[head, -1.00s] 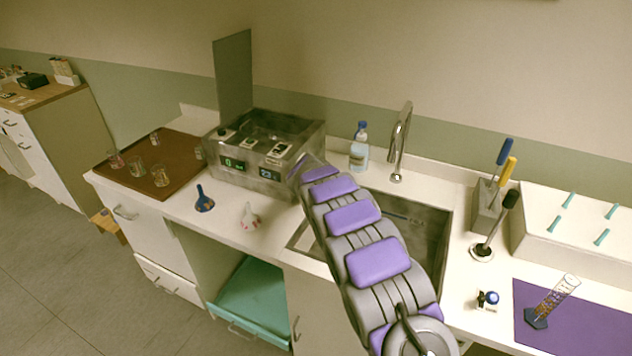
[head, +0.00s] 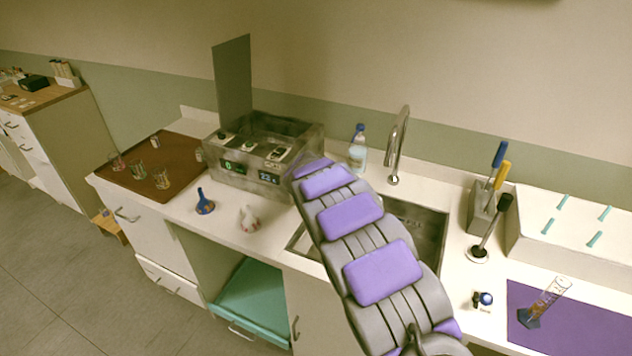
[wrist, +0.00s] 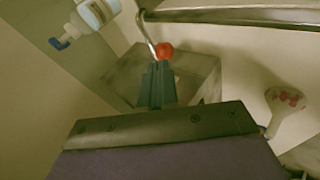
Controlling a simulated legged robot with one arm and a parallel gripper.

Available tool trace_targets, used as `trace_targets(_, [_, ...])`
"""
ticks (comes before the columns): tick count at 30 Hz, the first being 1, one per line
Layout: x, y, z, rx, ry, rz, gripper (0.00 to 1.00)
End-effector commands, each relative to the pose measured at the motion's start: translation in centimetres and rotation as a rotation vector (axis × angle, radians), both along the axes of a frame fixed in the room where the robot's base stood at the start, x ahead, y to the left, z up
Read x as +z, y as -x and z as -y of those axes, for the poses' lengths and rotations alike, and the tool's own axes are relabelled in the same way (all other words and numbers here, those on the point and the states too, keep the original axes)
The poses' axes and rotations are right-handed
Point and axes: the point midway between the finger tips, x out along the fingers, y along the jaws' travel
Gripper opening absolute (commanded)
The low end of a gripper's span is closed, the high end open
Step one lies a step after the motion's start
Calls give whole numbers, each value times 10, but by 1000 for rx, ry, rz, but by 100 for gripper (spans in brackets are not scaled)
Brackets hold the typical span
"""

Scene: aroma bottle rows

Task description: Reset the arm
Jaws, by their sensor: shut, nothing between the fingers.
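My purple and grey arm (head: 375,255) reaches over the counter front and the sink area in the head view. Its far end is by the right side of the grey device, and the gripper itself cannot be made out there. In the wrist view my gripper (wrist: 157,84) has its dark fingers together, with nothing held between them. A small red round thing (wrist: 165,50) shows just past the fingertips; I cannot tell what it is.
The grey device (head: 262,150), blue funnel (head: 204,202), white-and-red item (head: 249,219), pump bottle (head: 358,150) and faucet (head: 399,145) surround the arm. A brown tray (head: 125,180) with glass beakers is left. A purple mat (head: 590,335) with a cylinder is right.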

Motion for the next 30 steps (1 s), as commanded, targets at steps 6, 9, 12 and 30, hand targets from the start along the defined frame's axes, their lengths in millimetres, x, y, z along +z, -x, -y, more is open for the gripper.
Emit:
trace_targets(6, [23, 26, 2, 0, 3, 2, 0])
trace_targets(9, [29, 35, 3, 2, 3, 2, 0])
trace_targets(12, [34, 42, 5, 1, 2, 1, 0])
trace_targets(30, [79, 98, 100, -245, -22, -67, 0])
